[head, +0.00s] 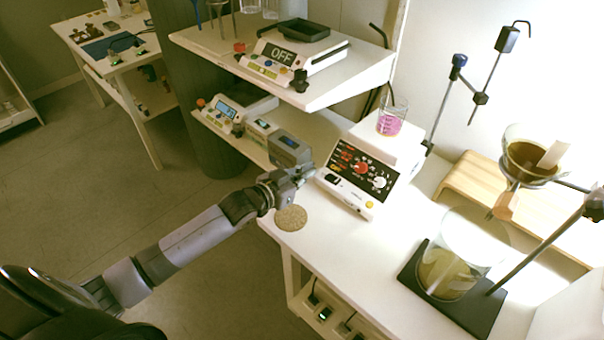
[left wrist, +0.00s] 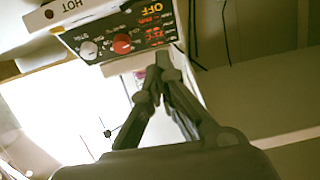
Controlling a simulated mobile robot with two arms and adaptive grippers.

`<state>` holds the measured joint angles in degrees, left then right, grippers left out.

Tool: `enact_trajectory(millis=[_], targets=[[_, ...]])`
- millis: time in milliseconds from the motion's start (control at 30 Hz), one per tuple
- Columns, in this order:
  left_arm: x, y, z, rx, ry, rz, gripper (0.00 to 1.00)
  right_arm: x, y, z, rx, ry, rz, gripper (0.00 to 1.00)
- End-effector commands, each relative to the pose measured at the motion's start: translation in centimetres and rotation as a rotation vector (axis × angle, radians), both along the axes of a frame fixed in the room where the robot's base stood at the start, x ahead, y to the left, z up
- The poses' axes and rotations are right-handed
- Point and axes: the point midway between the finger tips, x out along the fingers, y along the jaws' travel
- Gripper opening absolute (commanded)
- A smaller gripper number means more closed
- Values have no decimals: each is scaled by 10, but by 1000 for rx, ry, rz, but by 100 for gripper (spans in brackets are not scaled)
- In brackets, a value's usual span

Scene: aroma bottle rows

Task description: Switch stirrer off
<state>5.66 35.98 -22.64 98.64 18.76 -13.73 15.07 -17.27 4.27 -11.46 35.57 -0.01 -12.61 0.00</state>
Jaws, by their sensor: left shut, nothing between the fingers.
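The stirrer (head: 395,150) is a white hotplate unit on the white bench, with a black front panel (head: 362,168) bearing a red knob (head: 360,167) and a white knob (head: 379,182). A small black switch (head: 332,178) sits at its lower left. A beaker of pink liquid (head: 390,122) stands on top. My left gripper (head: 308,172) is shut and empty, just left of the panel near the switch. In the left wrist view, its closed fingertips (left wrist: 163,60) reach the edge of the panel (left wrist: 122,32); I cannot tell whether they touch. My right gripper is out of view.
A round cork mat (head: 291,218) lies at the bench edge below my left gripper. A shelf unit (head: 345,85) with another device reading OFF (head: 285,55) stands behind. A glass vessel on a black stand base (head: 477,310) and a filter funnel (head: 530,160) are at right.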

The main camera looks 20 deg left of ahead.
Motion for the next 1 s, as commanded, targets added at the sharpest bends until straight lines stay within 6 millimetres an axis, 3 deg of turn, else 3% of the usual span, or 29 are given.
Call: enact_trajectory(millis=[200, 767, 867, 1000], targets=[[-15, 6, 4, 1, 1, 0, 0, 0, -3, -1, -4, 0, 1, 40], [-17, 5, 3, 1, 4, 0, 0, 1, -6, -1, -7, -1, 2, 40], [-27, -3, -6, 8, 40, 3, 0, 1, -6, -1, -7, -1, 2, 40], [-68, -28, -35, 47, 181, 19, 0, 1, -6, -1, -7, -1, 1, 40]])
